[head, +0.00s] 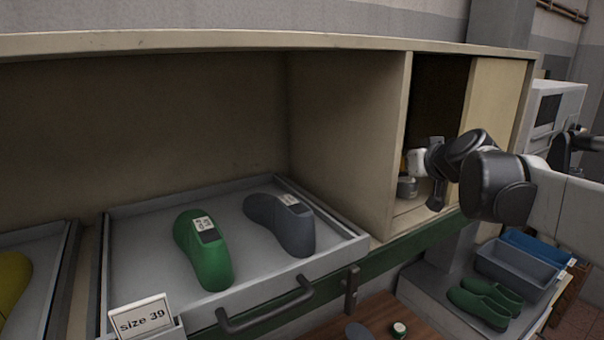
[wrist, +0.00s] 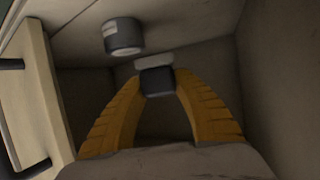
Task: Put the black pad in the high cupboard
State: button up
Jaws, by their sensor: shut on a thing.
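The high cupboard (head: 440,95) is the dark compartment at the right end of the shelf unit, with its pale door (head: 490,97) partly open. My gripper (wrist: 157,82) reaches into it; in the head view only a bit of orange finger shows past my wrist. In the wrist view its two orange fingers are shut on the black pad (wrist: 157,82), a small dark block at their tips. Whether the pad touches a surface I cannot tell. In the head view I cannot make out the pad.
A round dark tin (wrist: 123,36) with a pale label stands close by in the cupboard; it also shows in the head view (head: 407,187). A pale grey piece (wrist: 153,62) lies just beyond the pad. The drawer (head: 150,285) left of the cupboard holds green and grey lasts.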

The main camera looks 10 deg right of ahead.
aim_at(401, 181)
notch_tip(401, 181, down, 4)
jog(key=shift+a+f+p, duration=0.15)
jog(key=shift+f+p, duration=0.05)
jog(key=shift+p, duration=0.1)
grip_shut()
jog(key=shift+s+a+f, duration=0.1)
jog(key=shift+s+a, duration=0.05)
jog(key=shift+s, duration=0.05)
jog(key=shift+w, duration=0.1)
jog(key=o, duration=1.1)
grip_release()
jog(key=shift+w+d+f, duration=0.15)
jog(key=shift+w+d, duration=0.05)
jog(key=shift+w, duration=0.05)
jog(key=shift+o, duration=0.2)
jog(key=shift+a, duration=0.1)
jog(key=shift+s, duration=0.1)
